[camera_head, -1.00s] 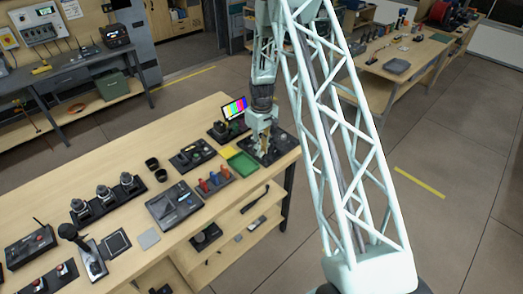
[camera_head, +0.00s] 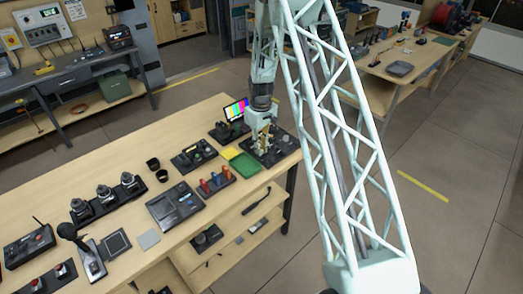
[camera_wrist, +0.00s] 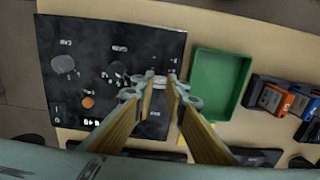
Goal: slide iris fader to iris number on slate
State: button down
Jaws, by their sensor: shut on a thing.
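A black control panel (camera_wrist: 62,120) with knobs, an orange button and small white markings fills the left of the wrist view. It also shows at the table's far right corner in the head view (camera_head: 284,145). My gripper (camera_wrist: 161,78) reaches over the panel, its two fingers close together. It is shut on what appears to be the small pale fader cap (camera_wrist: 137,78); the fingertips partly hide the contact. My gripper is also at the panel in the head view (camera_head: 262,150). The panel's lettering is too small to read. I cannot make out the slate or its number.
A green tray (camera_wrist: 220,58) lies just right of the panel. Beyond it is a rack (camera_wrist: 262,80) with orange and blue items. A colour-bar monitor (camera_head: 237,109) stands behind the panel in the head view. A yellow pad (camera_head: 229,153) lies near the tray.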

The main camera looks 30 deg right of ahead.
jog(key=c, duration=2.6)
grip_release()
jog(key=shift+r, duration=0.1)
notch_tip(320, 180, up, 12)
